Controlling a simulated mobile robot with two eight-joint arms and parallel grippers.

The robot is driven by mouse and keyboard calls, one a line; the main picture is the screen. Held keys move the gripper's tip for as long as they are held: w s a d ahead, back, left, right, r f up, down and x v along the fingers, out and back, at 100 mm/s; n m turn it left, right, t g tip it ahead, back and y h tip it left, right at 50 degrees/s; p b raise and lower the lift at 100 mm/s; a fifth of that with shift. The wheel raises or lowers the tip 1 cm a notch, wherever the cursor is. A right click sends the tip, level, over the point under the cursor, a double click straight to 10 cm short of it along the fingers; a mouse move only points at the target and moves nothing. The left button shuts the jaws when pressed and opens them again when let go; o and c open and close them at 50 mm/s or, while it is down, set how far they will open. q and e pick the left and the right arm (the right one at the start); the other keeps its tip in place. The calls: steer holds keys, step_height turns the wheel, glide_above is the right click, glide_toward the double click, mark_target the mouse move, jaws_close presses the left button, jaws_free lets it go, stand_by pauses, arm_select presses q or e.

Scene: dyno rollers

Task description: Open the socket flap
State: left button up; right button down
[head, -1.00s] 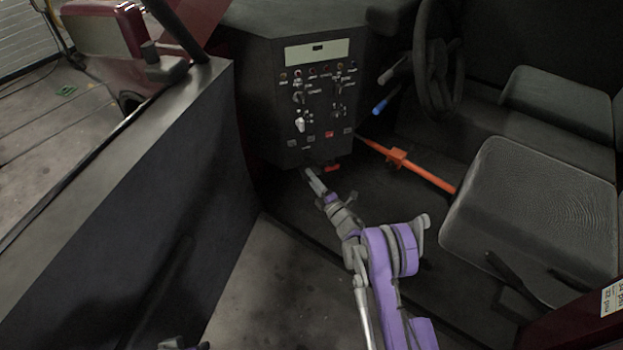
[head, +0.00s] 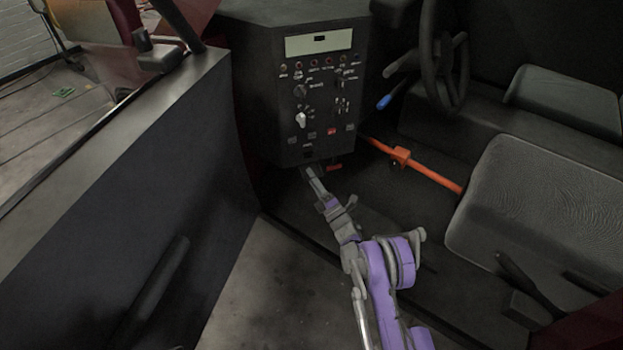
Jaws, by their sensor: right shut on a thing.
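A dark control panel (head: 320,100) with a pale display strip, several knobs and small switches stands at the upper centre. A small dark socket flap (head: 308,154) appears to sit at the panel's lower left edge, but it is too small to tell its angle. My right gripper (head: 307,170) reaches up from below, at the panel's bottom edge just under the flap. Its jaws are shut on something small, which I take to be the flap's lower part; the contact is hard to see. My left gripper is not in view.
An orange bar (head: 430,176) runs from the panel to the grey seat (head: 560,195) at right. A steering wheel (head: 445,60) is at upper right. A dark door panel (head: 130,190) fills the left. Bare floor (head: 255,290) lies between.

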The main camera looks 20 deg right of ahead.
steer(key=c, duration=0.7)
jaws_free()
steer(key=shift+d+f, duration=0.1)
steer(key=shift+d, duration=0.05)
steer(key=p+v, duration=0.1)
steer(key=v, duration=0.6)
steer(key=shift+s, duration=0.25)
steer(key=shift+f, duration=0.15)
